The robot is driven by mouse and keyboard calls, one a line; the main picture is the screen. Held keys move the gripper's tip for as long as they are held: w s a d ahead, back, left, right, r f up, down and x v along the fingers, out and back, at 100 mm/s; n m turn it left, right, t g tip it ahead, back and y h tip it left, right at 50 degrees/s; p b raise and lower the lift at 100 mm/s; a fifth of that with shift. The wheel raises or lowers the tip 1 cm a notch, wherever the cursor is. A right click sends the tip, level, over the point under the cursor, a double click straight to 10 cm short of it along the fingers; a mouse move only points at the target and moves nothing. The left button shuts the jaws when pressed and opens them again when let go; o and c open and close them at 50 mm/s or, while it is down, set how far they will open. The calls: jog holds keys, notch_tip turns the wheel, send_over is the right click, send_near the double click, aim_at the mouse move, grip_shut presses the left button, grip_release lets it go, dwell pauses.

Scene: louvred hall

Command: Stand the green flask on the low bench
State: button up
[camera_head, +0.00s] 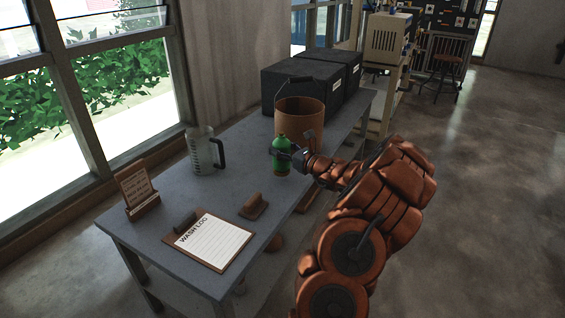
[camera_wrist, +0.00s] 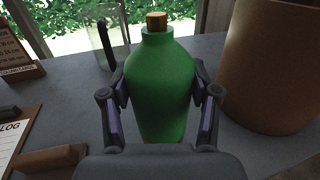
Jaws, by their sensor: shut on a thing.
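The green flask (camera_head: 281,157) has a brown stopper and stands upright on the grey bench (camera_head: 180,222), or just above it; I cannot tell if its base touches. In the wrist view the flask (camera_wrist: 160,85) fills the middle, between both fingers of my gripper (camera_wrist: 160,100). My gripper (camera_head: 283,153) is shut on the flask's body, reaching in from the right in the head view. The flask's lower part is partly hidden by my gripper in the wrist view.
A brown bucket (camera_head: 300,117) stands close behind the flask, with black boxes (camera_head: 300,85) beyond. A clear jug (camera_head: 203,150) stands left. A clipboard (camera_head: 212,240), a brown block (camera_head: 254,206) and a card holder (camera_head: 137,188) lie nearer. Bare bench shows between jug and flask.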

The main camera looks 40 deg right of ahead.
jog(key=shift+f+b, duration=0.45)
jog(key=shift+f, duration=1.45)
jog(key=shift+f, duration=0.15)
jog(key=o, duration=1.4)
jog(key=shift+o, duration=0.2)
jog(key=shift+r, duration=0.2)
jog(key=s+p, duration=0.2)
jog(key=s, duration=1)
jog(key=shift+d, duration=0.2)
